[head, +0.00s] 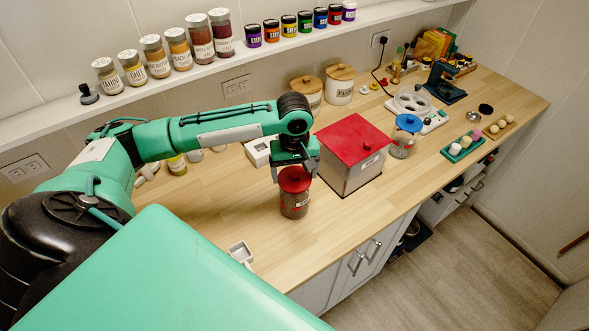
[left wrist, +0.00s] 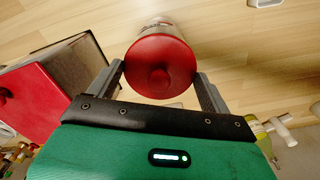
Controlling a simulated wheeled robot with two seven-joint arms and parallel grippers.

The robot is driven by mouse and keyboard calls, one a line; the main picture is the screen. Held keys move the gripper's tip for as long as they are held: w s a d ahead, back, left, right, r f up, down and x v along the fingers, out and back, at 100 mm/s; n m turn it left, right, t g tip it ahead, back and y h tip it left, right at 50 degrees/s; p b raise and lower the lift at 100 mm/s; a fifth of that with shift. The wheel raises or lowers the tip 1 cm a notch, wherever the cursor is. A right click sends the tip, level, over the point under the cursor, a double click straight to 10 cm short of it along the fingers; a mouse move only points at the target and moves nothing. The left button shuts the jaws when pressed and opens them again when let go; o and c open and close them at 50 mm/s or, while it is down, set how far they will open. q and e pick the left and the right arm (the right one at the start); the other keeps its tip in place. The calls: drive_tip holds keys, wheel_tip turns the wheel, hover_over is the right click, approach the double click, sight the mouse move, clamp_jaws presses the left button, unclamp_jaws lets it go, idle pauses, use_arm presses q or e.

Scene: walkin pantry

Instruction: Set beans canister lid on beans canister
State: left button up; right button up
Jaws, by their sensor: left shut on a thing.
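The red beans canister lid (head: 295,179) has a round knob and is at the mouth of the clear beans canister (head: 294,205), which stands upright on the wooden counter. My left gripper (head: 296,168) is above the canister, its fingers closed on the lid. The left wrist view shows the lid (left wrist: 160,60) between the two fingers (left wrist: 160,75), with the canister (left wrist: 159,26) just beyond it. The lid looks lined up with the canister; I cannot tell whether it is fully seated. My right gripper is not in view.
A box with a red lid (head: 355,140) stands close to the right of the canister. A blue-lidded jar (head: 407,127) is farther right. A small white scoop (head: 241,252) lies near the front left edge. The counter (head: 225,215) left of the canister is mostly clear.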

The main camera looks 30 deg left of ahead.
sight(294, 172)
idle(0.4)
use_arm(q)
drive_tip(key=shift+f, duration=0.5)
drive_tip(key=o, duration=0.7)
drive_tip(key=shift+r, duration=0.1)
wheel_tip(294, 172, up, 3)
drive_tip(key=p, duration=0.3)
drive_tip(key=shift+f, duration=0.2)
wheel_tip(294, 172, up, 3)
drive_tip(key=p, duration=0.4)
drive_tip(key=shift+r, duration=0.1)
drive_tip(key=shift+r+p, duration=0.7)
drive_tip(key=shift+r, duration=1.8)
